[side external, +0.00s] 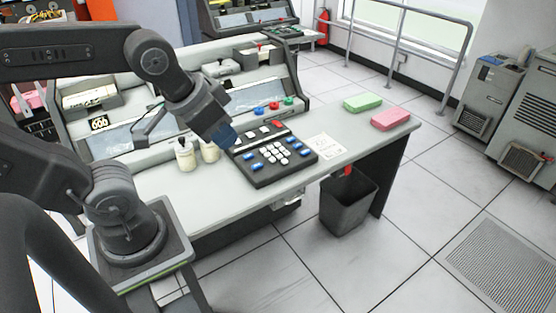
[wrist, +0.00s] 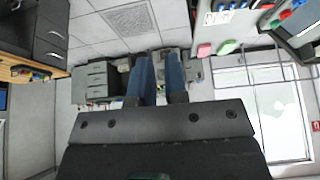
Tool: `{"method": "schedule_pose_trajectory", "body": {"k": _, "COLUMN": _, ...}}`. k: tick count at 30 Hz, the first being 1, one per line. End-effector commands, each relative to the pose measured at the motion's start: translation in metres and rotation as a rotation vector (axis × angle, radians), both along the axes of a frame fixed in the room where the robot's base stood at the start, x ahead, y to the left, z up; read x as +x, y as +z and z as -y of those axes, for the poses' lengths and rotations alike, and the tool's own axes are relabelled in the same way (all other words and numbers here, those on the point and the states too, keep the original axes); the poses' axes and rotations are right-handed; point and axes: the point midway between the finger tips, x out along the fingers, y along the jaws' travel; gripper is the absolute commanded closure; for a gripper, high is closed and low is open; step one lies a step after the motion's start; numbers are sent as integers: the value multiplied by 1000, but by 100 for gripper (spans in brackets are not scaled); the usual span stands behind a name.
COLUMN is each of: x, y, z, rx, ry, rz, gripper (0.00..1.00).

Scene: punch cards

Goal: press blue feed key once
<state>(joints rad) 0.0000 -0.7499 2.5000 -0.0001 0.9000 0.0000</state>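A dark key panel (side external: 262,178) lies on the desk, with white keys (side external: 274,152) in the middle and several blue keys at its left and right sides. One blue key (side external: 257,168) is at its front left, and another blue key (side external: 305,152) is at its right. I cannot read which is the feed key. My gripper (side external: 228,138) hangs just beyond the panel's back left corner in the side view, apart from the blue keys. In the wrist view its two blue fingers (wrist: 161,68) point away with a narrow gap between them and nothing held.
Two cream jars (side external: 186,157) stand left of the panel. A paper sheet (side external: 314,146), a green block (side external: 362,102) and a pink block (side external: 390,119) lie to its right. Coloured knobs (side external: 274,105) sit on the console behind. A bin (side external: 347,205) stands below the desk.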

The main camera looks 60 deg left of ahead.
Motion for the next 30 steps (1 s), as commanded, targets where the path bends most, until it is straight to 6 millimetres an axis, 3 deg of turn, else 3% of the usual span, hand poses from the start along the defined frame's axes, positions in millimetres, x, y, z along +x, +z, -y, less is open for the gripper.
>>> {"method": "schedule_pose_trajectory", "body": {"k": 4, "x": 0, "y": 0, "z": 0, "rx": 0, "ry": 0, "rz": 0, "gripper": 100}}
{"method": "schedule_pose_trajectory", "body": {"k": 30, "x": 0, "y": 0, "z": 0, "rx": 0, "ry": 0, "rz": 0, "gripper": 100}}
